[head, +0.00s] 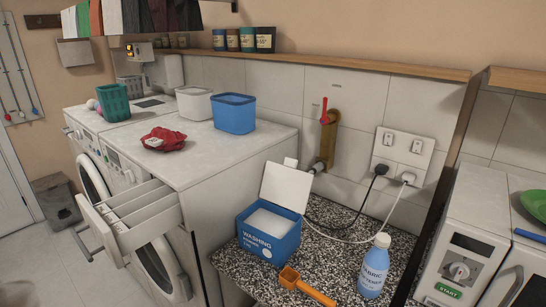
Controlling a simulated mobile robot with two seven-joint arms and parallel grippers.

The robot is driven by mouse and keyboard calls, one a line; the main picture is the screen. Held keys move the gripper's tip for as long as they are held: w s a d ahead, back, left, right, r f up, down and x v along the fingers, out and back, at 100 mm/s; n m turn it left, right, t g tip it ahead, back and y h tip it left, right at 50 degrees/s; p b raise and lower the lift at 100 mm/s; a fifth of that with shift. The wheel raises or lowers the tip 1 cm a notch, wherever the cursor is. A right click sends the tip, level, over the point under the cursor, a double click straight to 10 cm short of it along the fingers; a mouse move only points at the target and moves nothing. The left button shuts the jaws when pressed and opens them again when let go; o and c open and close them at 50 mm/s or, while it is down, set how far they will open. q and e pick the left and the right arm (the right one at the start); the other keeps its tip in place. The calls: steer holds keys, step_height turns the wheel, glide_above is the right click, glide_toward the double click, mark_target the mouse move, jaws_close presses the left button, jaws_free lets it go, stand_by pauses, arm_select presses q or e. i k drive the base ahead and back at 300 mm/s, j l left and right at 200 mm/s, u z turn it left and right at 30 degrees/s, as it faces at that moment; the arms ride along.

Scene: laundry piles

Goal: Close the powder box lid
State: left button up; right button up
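The powder box (268,240) is a blue box marked "WASHING", standing on the speckled counter just right of the washing machines. Its white lid (286,186) stands up, tilted back from the rear edge, so the box is open. White powder (270,223) shows inside. Neither of my grippers can be made out in the head view.
An orange scoop (305,287) lies in front of the box, and a blue fabric softener bottle (374,266) stands to its right. Cables (345,239) run behind the lid to wall sockets. An open detergent drawer (130,213) juts out at left.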

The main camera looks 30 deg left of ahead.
mark_target(287, 187)
steer(key=j+u, duration=0.25)
steer(key=j, duration=1.1)
steer(key=k+z, duration=0.25)
steer(key=i+j, duration=0.05)
steer(key=i, duration=0.05)
